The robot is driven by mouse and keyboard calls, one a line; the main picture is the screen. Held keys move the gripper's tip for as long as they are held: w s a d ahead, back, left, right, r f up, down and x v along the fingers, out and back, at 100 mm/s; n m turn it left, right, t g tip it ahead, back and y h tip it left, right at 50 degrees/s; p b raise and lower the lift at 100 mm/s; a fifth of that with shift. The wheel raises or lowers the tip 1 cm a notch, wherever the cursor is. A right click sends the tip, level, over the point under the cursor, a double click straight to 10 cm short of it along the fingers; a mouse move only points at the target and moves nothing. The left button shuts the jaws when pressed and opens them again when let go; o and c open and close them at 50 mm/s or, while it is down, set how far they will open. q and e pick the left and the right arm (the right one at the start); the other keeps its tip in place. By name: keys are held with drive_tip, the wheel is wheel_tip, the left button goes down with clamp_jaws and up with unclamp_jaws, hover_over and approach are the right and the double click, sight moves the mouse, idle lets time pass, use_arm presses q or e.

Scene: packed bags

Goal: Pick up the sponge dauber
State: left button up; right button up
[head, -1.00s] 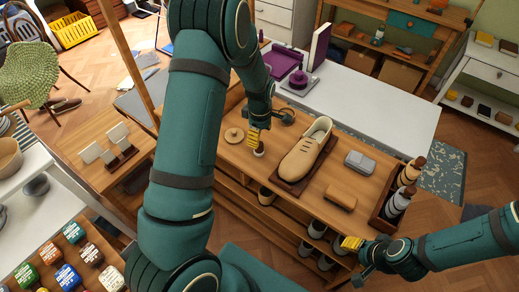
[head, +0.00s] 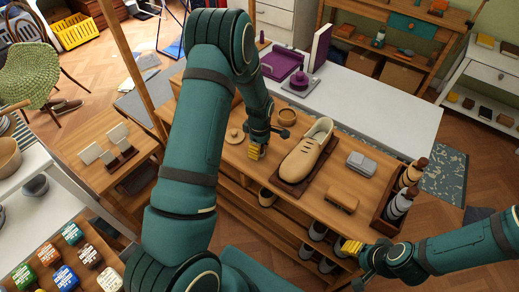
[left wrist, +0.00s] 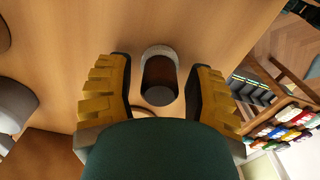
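The sponge dauber (left wrist: 160,78) shows in the left wrist view as a short brown cylinder with a dark end and a pale rounded rim. It stands on the wooden bench top. My left gripper (left wrist: 162,100) is open, with one yellow finger on each side of the dauber and a gap on both sides. In the head view my left gripper (head: 256,151) is low over the bench, left of the tan shoe (head: 306,151), and hides the dauber. My right gripper (head: 350,247) is at the bench's front edge, away from the dauber; its opening is unclear.
The shoe lies on a dark board. A round wooden disc (head: 234,136) and a round tin (head: 287,116) are near my left gripper. A brush (head: 342,202), a grey case (head: 361,163) and a bottle rack (head: 397,203) are to the right.

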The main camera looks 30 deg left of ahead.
use_arm(q)
clamp_jaws()
wheel_tip(320, 180, up, 10)
drive_tip(key=shift+r+p, duration=0.1)
drive_tip(key=shift+p, duration=0.6)
drive_tip(key=c, duration=0.7)
unclamp_jaws()
clamp_jaws()
